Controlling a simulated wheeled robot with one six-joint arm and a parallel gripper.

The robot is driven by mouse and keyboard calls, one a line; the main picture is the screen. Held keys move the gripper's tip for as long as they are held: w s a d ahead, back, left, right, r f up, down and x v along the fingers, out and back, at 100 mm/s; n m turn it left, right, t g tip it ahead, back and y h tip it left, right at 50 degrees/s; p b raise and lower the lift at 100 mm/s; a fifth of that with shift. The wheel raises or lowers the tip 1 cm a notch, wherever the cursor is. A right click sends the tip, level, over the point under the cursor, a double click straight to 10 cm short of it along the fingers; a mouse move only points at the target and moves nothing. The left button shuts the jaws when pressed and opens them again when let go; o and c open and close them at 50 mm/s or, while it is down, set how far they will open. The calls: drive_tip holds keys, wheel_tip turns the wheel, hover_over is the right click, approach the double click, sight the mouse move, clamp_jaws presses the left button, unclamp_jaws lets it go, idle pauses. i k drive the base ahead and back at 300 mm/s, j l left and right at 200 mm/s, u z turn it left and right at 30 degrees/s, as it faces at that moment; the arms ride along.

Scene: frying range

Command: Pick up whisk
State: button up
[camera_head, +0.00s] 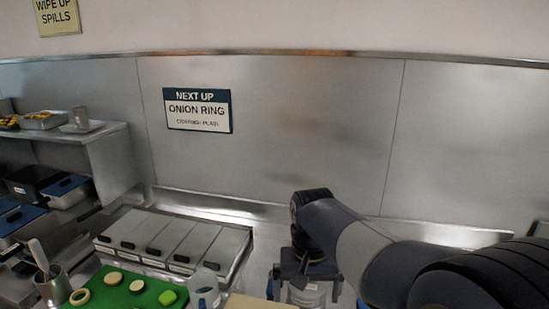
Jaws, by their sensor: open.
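I cannot make out a whisk in this view. A metal cup (52,287) at the lower left holds a pale-handled utensil (38,256), whose lower end is hidden in the cup, so I cannot tell what it is. My gripper (305,290) points down at the lower middle right, with its two fingers apart. A clear container (307,296) shows between the fingers; I cannot tell whether they touch it. My arm hides part of the counter at the right.
A green board (120,295) bears onion slices and a green item (168,297). A squeeze bottle (204,290) stands beside it. A lidded steel unit (160,240) sits behind. A shelf (105,130) at the left holds trays. A steel wall (300,130) closes the back.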

sight(34, 245)
drive_tip(key=u, duration=1.35)
drive_tip(key=i+u, duration=0.1)
drive_tip(key=u, duration=0.25)
drive_tip(key=i+j, duration=0.2)
drive_tip(key=i, duration=0.15)
drive_tip(key=i+j, duration=0.25)
drive_tip(key=k+l+z, duration=0.2)
